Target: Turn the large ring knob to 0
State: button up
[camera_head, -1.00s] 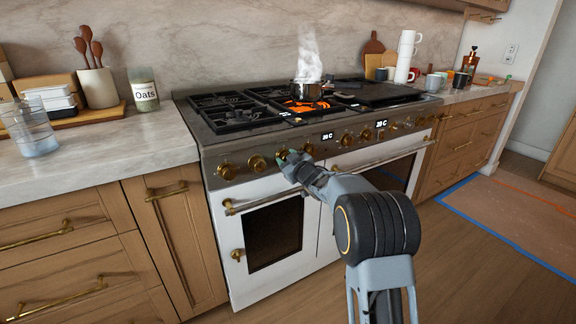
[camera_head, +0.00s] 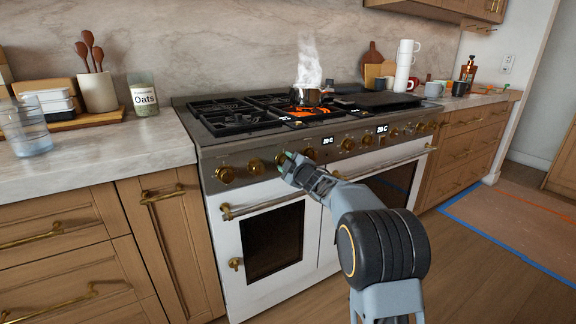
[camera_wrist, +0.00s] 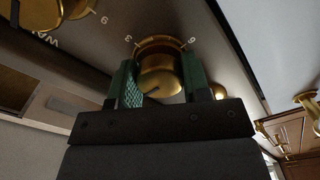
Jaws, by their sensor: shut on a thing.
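The range (camera_head: 222,155) has a row of brass knobs along its front panel. My gripper (camera_head: 286,160) is at one of the knobs left of the middle and mostly hides it in the head view. In the wrist view, the brass ring knob (camera_wrist: 160,78) sits between the two green-padded fingers of my gripper (camera_wrist: 160,70), which is shut on it. A dark line shows on the knob's face. White numerals, among them 3 and 6, show on the panel around it. The 0 mark cannot be made out.
A steaming pot (camera_head: 307,96) stands by an orange-glowing burner. Other brass knobs (camera_head: 226,174) flank the held one. Oven door handles (camera_head: 270,206) stick out below. Jars and a glass pitcher (camera_head: 26,130) stand on the left counter, cups (camera_head: 405,62) on the right.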

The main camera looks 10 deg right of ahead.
dwell(0.4)
jog(key=o, duration=0.9)
jog(key=shift+p+v, duration=1)
jog(key=shift+v, duration=5.95)
